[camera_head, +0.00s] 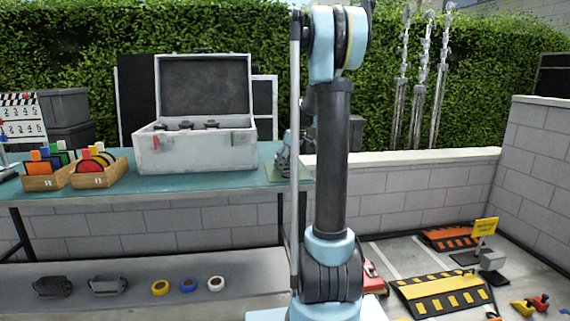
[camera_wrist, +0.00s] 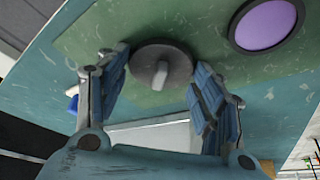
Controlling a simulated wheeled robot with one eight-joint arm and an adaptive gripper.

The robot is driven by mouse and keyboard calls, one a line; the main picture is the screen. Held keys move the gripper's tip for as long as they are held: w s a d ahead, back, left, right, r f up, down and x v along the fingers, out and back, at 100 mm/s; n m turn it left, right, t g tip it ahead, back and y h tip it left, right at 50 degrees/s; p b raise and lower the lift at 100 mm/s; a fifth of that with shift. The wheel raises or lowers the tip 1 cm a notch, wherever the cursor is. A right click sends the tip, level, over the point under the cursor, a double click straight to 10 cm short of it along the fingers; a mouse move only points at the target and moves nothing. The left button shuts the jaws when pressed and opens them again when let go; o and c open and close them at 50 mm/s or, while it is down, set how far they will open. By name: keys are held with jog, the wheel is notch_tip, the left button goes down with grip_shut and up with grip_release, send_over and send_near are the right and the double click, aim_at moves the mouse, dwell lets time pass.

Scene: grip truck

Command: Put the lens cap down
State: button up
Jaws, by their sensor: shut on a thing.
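The lens cap (camera_wrist: 148,56), a round dark grey disc with a pale raised grip in its middle, is between my fingertips in the wrist view. My gripper (camera_wrist: 163,75) is shut on it, with one blue-padded finger at each side. The cap is over a green mat (camera_wrist: 95,35); I cannot tell whether it touches the mat. A round lens (camera_wrist: 266,22) with purple glass and a black rim lies on the mat, to the right of the cap and apart from it. In the head view my gripper (camera_head: 283,160) is partly hidden behind my arm, at the table's right end.
A teal table (camera_head: 210,182) holds an open white case (camera_head: 195,152) and wooden trays (camera_head: 45,182) of coloured pieces left of my gripper. A clapperboard (camera_head: 22,120) stands at far left. Tape rolls (camera_head: 188,285) lie on the lower ledge. Ramps (camera_head: 445,295) are on the ground at right.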

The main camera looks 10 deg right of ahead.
jog(key=shift+s+f, duration=0.1)
jog(key=shift+f, duration=0.25)
jog(key=shift+f, duration=0.1)
jog(key=shift+c, duration=0.2)
jog(key=o, duration=0.8)
jog(key=shift+f, duration=0.1)
jog(key=shift+o, duration=0.2)
